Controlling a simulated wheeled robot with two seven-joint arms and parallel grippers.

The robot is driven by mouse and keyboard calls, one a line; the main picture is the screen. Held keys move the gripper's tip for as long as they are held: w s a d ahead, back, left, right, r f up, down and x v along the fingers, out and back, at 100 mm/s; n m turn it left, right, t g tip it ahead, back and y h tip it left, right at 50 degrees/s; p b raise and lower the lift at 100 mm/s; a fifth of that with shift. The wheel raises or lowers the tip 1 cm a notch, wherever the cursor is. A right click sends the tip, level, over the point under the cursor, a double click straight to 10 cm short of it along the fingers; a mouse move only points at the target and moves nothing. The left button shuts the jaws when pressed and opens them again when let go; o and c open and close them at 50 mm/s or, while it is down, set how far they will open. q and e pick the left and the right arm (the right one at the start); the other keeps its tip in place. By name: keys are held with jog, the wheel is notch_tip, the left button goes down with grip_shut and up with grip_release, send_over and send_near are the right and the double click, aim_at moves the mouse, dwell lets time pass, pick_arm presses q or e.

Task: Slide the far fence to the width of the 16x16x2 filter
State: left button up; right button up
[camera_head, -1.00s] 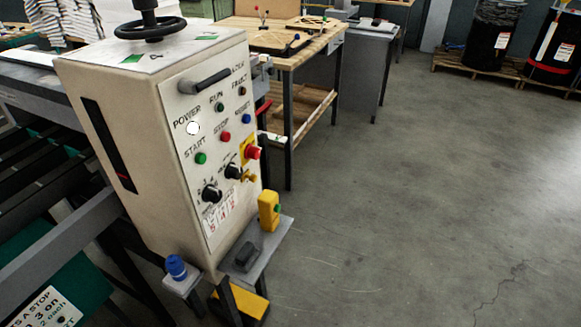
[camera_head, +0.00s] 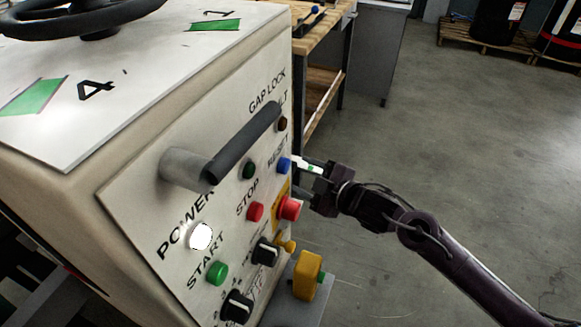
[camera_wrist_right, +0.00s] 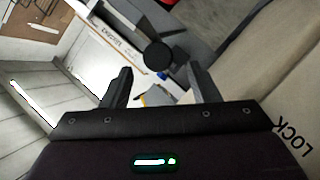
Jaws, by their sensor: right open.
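My right gripper (camera_head: 306,186) is beside the right edge of the control box's panel, pointing left, near the blue and red buttons. In the right wrist view the same gripper (camera_wrist_right: 165,82) has its two dark fingers apart with nothing between them. A round black knob (camera_wrist_right: 158,54) on a grey part lies beyond the fingertips, roughly between them in the picture. I cannot tell whether that grey part belongs to the far fence. No 16x16x2 filter can be made out. My left gripper is out of view.
The cream control box (camera_head: 120,190) fills the left, with a dark bar handle (camera_head: 242,145) sticking out and a black handwheel (camera_head: 85,18) on top. A yellow button box (camera_head: 307,275) stands low beside it. A wooden workbench (camera_head: 318,40) is behind. Open floor lies right.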

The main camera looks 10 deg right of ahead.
aim_at(294, 170)
jog(key=x, duration=0.4)
jog(key=shift+w+d, duration=0.1)
jog(key=shift+w, duration=0.1)
jog(key=shift+w+f, duration=0.15)
jog(key=shift+w, duration=0.1)
jog(key=shift+w+a, duration=0.1)
jog(key=shift+a, duration=0.2)
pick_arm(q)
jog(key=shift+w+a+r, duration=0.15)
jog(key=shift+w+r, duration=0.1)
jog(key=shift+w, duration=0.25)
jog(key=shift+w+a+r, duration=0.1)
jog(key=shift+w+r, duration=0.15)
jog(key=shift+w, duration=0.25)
pick_arm(e)
jog(key=shift+f, duration=0.1)
